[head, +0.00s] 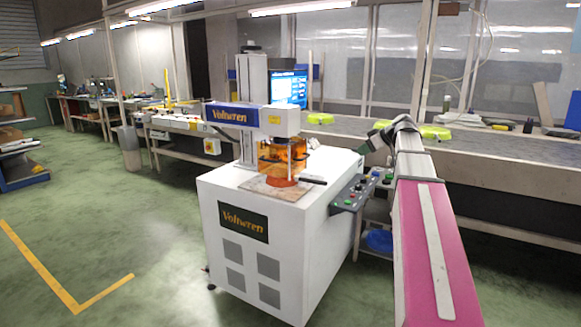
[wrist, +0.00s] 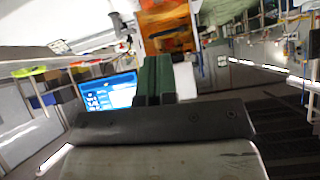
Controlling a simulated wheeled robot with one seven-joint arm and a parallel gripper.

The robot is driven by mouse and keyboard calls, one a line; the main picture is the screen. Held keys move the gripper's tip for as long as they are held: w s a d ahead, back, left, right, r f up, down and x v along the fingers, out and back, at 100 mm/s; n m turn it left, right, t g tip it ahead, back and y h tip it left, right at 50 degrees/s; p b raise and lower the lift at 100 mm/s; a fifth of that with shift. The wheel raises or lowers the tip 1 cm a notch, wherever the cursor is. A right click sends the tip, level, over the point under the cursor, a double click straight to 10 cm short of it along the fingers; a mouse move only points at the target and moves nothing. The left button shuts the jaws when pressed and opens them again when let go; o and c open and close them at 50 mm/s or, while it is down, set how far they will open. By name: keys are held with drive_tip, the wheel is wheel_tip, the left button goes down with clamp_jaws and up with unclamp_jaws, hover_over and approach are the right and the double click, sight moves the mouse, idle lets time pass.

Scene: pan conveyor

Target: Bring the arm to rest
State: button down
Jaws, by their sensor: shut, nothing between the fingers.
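My arm reaches up from the lower right of the head view, and its end bends over to the left. My gripper (head: 364,147) hangs in the air beside the right rear corner of the white marking machine (head: 255,235), apart from it as far as I can tell. In the wrist view the green fingers of my gripper (wrist: 153,75) lie together, with nothing held. The wrist picture is turned and partly blurred. Beyond the fingertips it shows the machine's orange guard (wrist: 168,32).
A control panel (head: 358,194) with buttons juts from the machine's right side. A long grey bench (head: 490,157) with yellow-green items (head: 435,132) runs behind. A lit monitor (head: 289,90) stands behind the machine. Green floor (head: 120,220) is open at left.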

drive_tip(key=s+a+f+m+g+h, duration=0.1)
drive_tip(key=s+a+f+m, duration=0.1)
drive_tip(key=f, duration=0.5)
drive_tip(key=s+a+f+m+h, duration=0.1)
drive_tip(key=s+a+f+m, duration=0.1)
drive_tip(key=f, duration=0.6)
drive_tip(key=s+a+f+m+g+h, duration=0.2)
drive_tip(key=s+f+m+h, duration=0.1)
drive_tip(key=s+f, duration=0.7)
drive_tip(key=s+a+f+m+g+h, duration=0.2)
drive_tip(key=s+f, duration=0.9)
drive_tip(key=f, duration=0.6)
drive_tip(key=shift+a+f+m+h, duration=0.15)
drive_tip(key=shift+a+m+h, duration=0.25)
drive_tip(key=shift+m+h, duration=0.55)
